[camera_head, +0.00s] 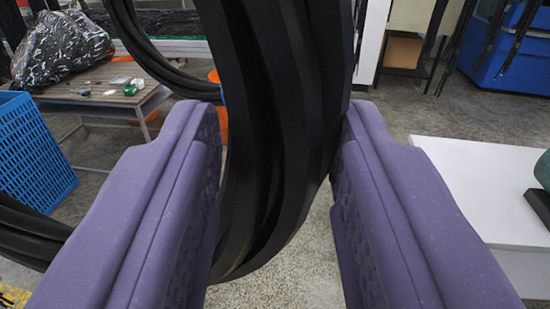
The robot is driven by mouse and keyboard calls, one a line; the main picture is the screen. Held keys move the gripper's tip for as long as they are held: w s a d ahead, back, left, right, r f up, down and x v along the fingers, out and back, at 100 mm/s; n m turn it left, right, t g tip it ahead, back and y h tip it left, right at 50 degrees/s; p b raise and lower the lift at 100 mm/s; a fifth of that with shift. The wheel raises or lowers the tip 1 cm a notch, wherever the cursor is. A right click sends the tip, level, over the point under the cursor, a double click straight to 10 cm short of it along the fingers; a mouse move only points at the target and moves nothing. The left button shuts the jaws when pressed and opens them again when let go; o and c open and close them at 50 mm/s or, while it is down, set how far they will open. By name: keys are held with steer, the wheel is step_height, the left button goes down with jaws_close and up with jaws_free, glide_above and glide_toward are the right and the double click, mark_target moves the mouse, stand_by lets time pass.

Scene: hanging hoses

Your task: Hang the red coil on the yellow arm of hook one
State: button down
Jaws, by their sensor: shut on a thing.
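My gripper (281,125) has two purple padded fingers, one on each side of a thick black coil (285,50). It is shut on this coil of several dark strands. The coil runs from the top edge of the view down between the fingers and curves to the lower left behind the left finger. Its upper part is out of view. I see no red coil, and neither hook one nor its yellow arm shows clearly.
A blue crate (35,150) stands at the left by a low table (100,98) with a black plastic bag (60,45). Another black hose loop (150,55) hangs behind. A white platform (475,185) is at the right, a blue bin (515,60) behind it. Open floor lies between.

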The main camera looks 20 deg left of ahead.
steer(key=shift+r, duration=0.1)
stand_by(0.3)
steer(key=c, duration=0.6)
jaws_free()
steer(key=p+v, duration=0.1)
steer(key=v, duration=0.7)
steer(key=s+d+r+m+h, duration=0.1)
steer(key=s+d+r+h, duration=0.1)
steer(key=d+r, duration=0.4)
steer(key=s+d+r+m+h+b, duration=0.1)
steer(key=s+d+r+m+h, duration=0.1)
steer(key=d+r, duration=0.3)
steer(key=s+d+r+m+g+h+b, duration=0.1)
steer(key=s+d+r+h, duration=0.1)
steer(key=d+r, duration=0.4)
steer(key=shift+s+d+r+h, duration=0.35)
steer(key=shift+d+h, duration=0.05)
steer(key=shift+d, duration=0.2)
